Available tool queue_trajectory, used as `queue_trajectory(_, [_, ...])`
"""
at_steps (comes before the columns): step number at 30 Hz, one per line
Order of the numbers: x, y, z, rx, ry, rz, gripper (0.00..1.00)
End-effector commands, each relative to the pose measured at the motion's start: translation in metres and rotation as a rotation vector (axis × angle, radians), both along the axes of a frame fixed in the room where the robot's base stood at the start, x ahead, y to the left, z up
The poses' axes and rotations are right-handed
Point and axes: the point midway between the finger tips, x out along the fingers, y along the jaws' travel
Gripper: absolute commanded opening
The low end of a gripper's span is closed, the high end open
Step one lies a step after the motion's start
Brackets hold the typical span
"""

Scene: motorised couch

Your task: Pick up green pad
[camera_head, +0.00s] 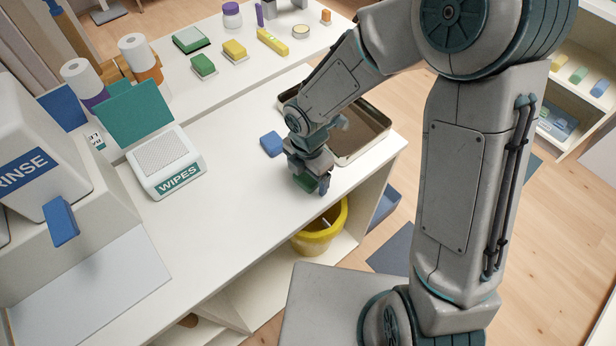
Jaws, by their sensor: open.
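A green pad (308,183) shows low at my gripper, near the front edge of the white counter. It is mostly hidden by the fingers. My gripper (313,184) points down, open, with its fingertips at the pad. I cannot tell whether they touch it or whether the pad rests on the counter. Another green block (203,66) lies on the back shelf, well away from the gripper.
A blue pad (271,144) lies just left of my gripper. A dark metal tray (365,140) is behind and right of it. A wipes box (165,162) with its teal lid raised stands left. A yellow bucket (322,232) sits below the counter edge. The counter's middle is clear.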

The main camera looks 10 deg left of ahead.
Motion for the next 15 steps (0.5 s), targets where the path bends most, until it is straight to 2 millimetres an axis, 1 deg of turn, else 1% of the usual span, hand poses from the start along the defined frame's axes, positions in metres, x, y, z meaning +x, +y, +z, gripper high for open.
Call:
queue_trajectory(2, [0.0,0.0,0.0003,0.0,0.0,0.0,0.82])
queue_trajectory(3, [0.0,0.0,0.0003,0.0,0.0,0.0,0.76])
queue_trajectory(5, [0.0,0.0,0.0004,0.0,0.0,0.0,0.6])
queue_trajectory(6, [0.0,0.0,0.0004,0.0,0.0,0.0,0.48])
queue_trajectory(7, [0.0001,0.0001,0.0004,0.0,0.0,0.0,0.4])
queue_trajectory(8, [0.0,0.0,0.0004,0.0,0.0,0.0,0.34])
queue_trajectory(15, [0.0001,0.0001,0.0006,0.0,0.0,0.0,0.34])
